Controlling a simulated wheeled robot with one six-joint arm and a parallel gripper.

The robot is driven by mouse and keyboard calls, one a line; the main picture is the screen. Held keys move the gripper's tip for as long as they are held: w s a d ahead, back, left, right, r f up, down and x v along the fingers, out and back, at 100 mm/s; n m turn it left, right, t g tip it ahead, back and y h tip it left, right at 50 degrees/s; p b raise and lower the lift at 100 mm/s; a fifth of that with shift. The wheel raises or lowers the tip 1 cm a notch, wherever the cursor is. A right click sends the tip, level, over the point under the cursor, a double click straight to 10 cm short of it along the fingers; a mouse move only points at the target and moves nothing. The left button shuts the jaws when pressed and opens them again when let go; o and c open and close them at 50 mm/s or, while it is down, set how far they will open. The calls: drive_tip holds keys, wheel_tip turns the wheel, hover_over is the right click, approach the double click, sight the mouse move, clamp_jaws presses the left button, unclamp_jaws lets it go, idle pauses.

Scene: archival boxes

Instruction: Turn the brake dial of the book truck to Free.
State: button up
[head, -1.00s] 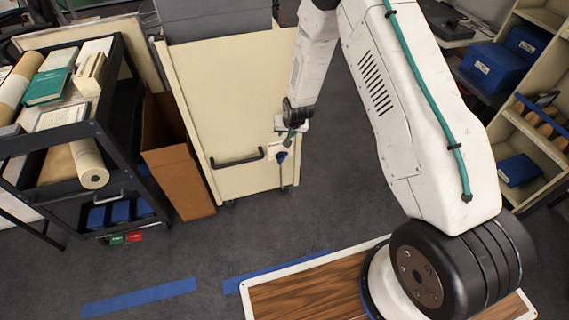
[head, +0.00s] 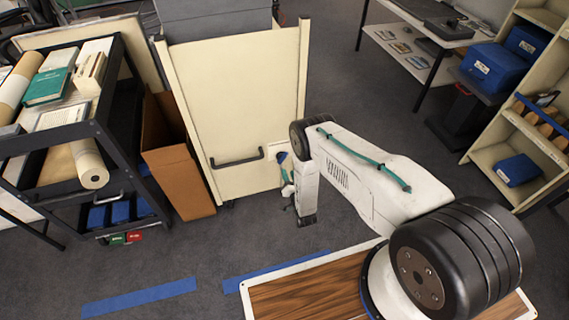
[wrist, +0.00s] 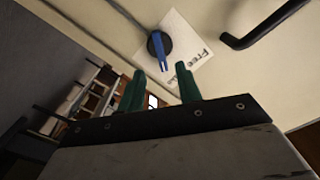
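The book truck (head: 235,110) is a tall cream cart with a black handle. Its brake dial (head: 281,156) sits on a white plate low on the near panel, right of the handle. In the wrist view the dial (wrist: 160,45) is a dark disc with a blue pointer bar aimed down in the picture. The word Free shows on the plate (wrist: 205,50) to the dial's right; other lettering is partly hidden by a finger. My gripper (wrist: 160,75) is open and empty, its green fingers apart. The dial lies beyond the fingertips, with no contact visible.
The black handle (wrist: 265,25) juts out near the dial in the wrist view. A brown carton (head: 180,175) stands left of the truck, beside a black cart (head: 105,140) with books. Shelves with blue boxes (head: 493,68) stand at right. The floor right of the truck is clear.

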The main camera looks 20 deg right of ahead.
sight(283, 160)
drive_tip(key=w, duration=0.7)
drive_tip(key=shift+w, duration=0.1)
clamp_jaws()
